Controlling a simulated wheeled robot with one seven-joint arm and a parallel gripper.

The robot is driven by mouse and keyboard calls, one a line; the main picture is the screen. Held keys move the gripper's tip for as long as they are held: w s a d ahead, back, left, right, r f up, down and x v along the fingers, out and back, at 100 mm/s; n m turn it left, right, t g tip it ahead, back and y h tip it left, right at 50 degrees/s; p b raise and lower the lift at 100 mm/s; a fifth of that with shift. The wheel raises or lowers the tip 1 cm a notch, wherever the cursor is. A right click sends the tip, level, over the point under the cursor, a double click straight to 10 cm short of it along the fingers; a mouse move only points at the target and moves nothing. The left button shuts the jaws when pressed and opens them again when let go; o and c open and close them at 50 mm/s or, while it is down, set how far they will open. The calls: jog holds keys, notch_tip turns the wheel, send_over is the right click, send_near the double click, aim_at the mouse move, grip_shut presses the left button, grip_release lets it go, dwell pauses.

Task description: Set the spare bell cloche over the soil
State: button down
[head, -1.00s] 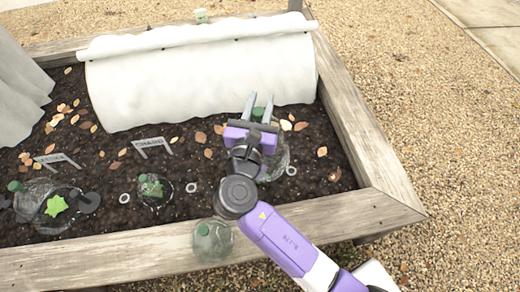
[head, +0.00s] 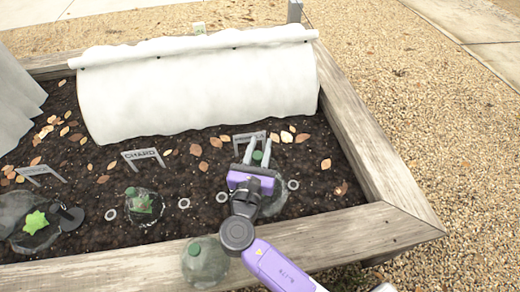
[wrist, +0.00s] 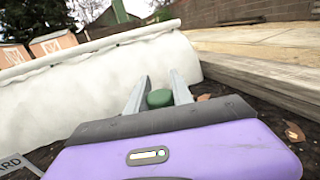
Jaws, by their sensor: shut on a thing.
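My gripper (head: 258,150) is shut on the green knob of a clear bell cloche (head: 274,203) at the right part of the bed. In the wrist view the green knob (wrist: 160,98) sits between the two grey fingers. The clear body is partly hidden by my wrist. It appears over the dark soil (head: 325,195) between two pale rings; I cannot tell whether its rim touches the soil. Another clear cloche with a green top (head: 205,262) is at the bed's front rim. A cloche with a green plant (head: 140,203) stands left of mine.
A white fabric tunnel (head: 200,90) spans the back of the bed. Name signs (head: 143,157) stand in the soil, one just behind my gripper. A bright green plant (head: 35,222) is at far left. The wooden rim (head: 375,150) bounds the right side.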

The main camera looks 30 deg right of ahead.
dwell(0.3)
jog(key=c, duration=1.1)
grip_release()
jog(key=shift+r, duration=0.1)
jog(key=p+v, duration=0.3)
jog(key=v, duration=0.9)
jog(key=shift+p, duration=0.35)
